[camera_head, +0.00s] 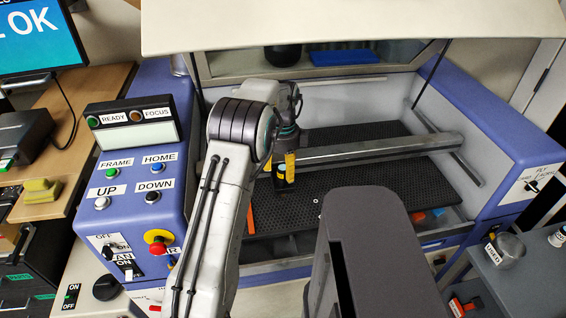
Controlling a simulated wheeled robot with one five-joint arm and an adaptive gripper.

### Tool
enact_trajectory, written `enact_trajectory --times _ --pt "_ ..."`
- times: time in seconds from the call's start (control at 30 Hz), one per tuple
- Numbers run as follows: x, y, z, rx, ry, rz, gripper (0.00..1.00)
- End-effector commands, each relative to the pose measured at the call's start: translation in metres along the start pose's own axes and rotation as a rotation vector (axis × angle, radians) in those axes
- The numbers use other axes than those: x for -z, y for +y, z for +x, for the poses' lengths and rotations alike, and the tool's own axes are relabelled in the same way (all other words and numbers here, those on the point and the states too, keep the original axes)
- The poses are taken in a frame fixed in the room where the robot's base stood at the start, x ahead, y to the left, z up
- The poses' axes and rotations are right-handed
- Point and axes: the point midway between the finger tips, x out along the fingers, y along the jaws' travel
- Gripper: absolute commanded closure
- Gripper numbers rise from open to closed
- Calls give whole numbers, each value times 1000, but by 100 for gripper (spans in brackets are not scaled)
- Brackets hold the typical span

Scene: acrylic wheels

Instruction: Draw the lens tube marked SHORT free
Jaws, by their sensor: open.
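My gripper (282,161) is inside the open machine, above the black perforated bed, partly hidden behind my arm. It is open, with yellow parts showing at its fingers. A small dark cylinder (284,183) with a yellow band shows just below the fingers; it looks like the lens tube. I cannot read SHORT on it, and I cannot tell whether the fingers touch it. What holds the tube is not clear.
The machine's lid (350,22) is raised. A grey gantry rail (380,150) crosses the bed to the right of my gripper. An orange strip (250,220) lies at the bed's front left. A control panel (133,180) stands at left, and a grey side cart (505,275) at right.

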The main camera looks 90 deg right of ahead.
Motion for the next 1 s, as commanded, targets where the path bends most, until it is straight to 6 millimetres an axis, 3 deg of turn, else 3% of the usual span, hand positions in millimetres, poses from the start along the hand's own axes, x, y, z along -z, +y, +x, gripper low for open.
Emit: enact_trajectory --times 0.3,1.0 --pt "0 0 2 -1 0 0 38" --pt "0 0 1 -1 0 0 100"
